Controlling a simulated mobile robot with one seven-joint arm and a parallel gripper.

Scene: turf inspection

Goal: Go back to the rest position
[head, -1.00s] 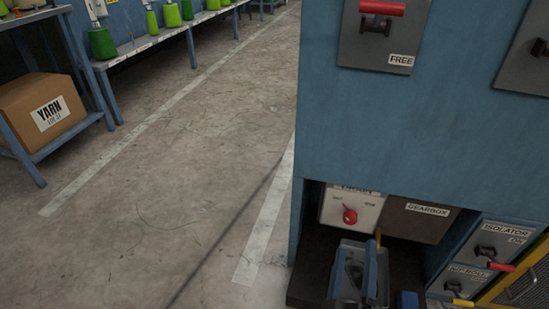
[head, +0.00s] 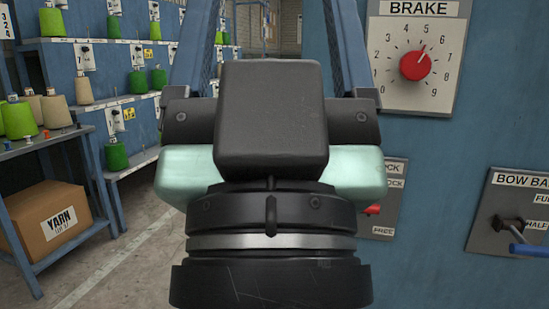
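The end part of my arm (head: 270,125) fills the middle of the head view, a black block above a pale green part and a dark ring with a silver band. Two blue bars rise from its sides and run out of the top of the frame. No fingertips can be made out, so I cannot tell whether my gripper is open or shut. It stands in front of the blue machine panel and hides part of it. Nothing held is visible.
A partly hidden LOCK/FREE switch (head: 383,220) sits lower. At left are a YARN box (head: 30,235), cones and a clear floor strip.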

